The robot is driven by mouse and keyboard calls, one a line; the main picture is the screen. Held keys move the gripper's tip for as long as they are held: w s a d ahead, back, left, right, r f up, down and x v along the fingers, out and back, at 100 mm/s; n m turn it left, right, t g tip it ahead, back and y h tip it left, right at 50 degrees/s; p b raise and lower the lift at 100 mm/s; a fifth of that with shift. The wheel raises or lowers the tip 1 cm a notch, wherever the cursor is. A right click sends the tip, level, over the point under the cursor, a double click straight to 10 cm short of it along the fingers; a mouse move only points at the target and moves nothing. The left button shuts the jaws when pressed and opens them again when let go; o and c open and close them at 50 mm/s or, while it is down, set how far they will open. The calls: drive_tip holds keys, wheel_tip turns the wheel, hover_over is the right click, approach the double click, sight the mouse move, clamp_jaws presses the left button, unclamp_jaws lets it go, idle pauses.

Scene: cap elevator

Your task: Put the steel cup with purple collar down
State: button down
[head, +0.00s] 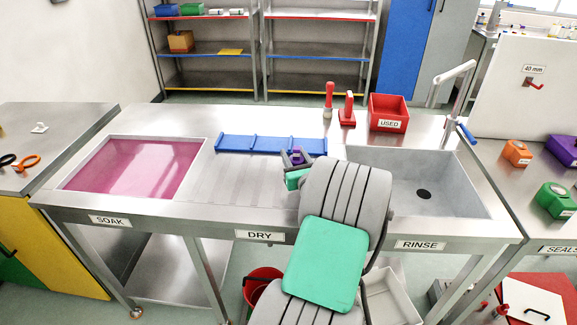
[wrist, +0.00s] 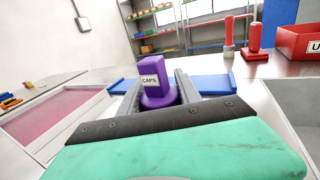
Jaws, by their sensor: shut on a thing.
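My gripper (head: 297,158) is shut on a purple piece (wrist: 153,73) with a white "CAPS" label and a wider purple base between the fingers. The purple piece shows only as a small patch in the head view. No steel part of a cup is visible; the gripper body hides what is below. The gripper is over the right part of the DRY section (head: 240,190), in front of or over the right end of the blue rack (head: 262,144). I cannot tell whether the held piece touches the surface.
The SOAK basin (head: 130,168) with pink liquid lies left; the RINSE sink (head: 420,185) with a tap (head: 455,90) lies right. Red-handled tools (head: 347,110) and the red USED bin (head: 389,112) stand behind. The ribbed DRY surface is bare left of my arm.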

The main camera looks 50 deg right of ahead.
drive_tip(key=f, duration=0.2)
drive_tip(key=w+f, duration=0.1)
drive_tip(key=f, duration=0.1)
drive_tip(key=shift+w+a, duration=0.15)
drive_tip(key=shift+f, duration=0.25)
drive_tip(key=shift+f+b, duration=0.25)
drive_tip(key=shift+b, duration=0.05)
drive_tip(key=c, duration=0.8)
unclamp_jaws()
drive_tip(key=shift+c, duration=0.2)
